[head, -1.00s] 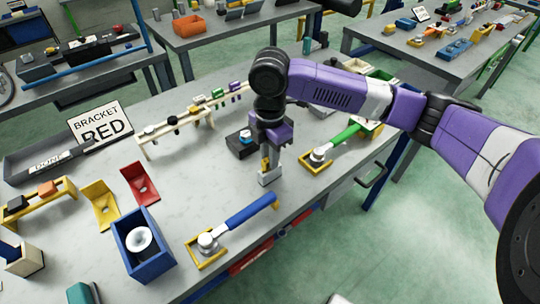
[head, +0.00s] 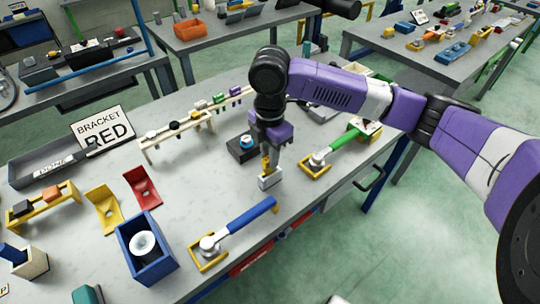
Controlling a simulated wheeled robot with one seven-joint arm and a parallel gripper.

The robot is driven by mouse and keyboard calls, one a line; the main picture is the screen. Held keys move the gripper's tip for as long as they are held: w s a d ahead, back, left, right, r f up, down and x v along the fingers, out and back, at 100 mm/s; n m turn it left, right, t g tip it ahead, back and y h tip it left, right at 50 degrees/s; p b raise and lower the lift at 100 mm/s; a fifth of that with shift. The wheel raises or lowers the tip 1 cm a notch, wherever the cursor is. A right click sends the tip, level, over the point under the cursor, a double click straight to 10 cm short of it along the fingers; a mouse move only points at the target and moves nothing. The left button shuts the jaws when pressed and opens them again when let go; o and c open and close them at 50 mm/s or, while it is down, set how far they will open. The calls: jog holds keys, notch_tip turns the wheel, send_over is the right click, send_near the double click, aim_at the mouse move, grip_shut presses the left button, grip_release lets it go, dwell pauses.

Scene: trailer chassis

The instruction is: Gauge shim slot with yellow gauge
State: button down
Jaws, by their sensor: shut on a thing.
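My gripper (head: 267,157) is shut on a small yellow gauge (head: 266,165), which points down near the front of the bench. A small grey block (head: 270,182) stands on the bench directly below it and appears to be the shim slot block. The gauge's lower end meets the top of the block in this view. I cannot tell how deep it sits in a slot, as the slot itself is too small to see.
A blue-handled tool (head: 250,214) lies to the front left, a green-handled one (head: 345,143) to the right. A dark block with a blue knob (head: 242,148) stands behind left. A gauge rack (head: 150,146), blue bin (head: 147,262) and red bracket (head: 143,186) are further left.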

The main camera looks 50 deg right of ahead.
jog(key=shift+r+p, duration=2.1)
jog(key=shift+r, duration=0.7)
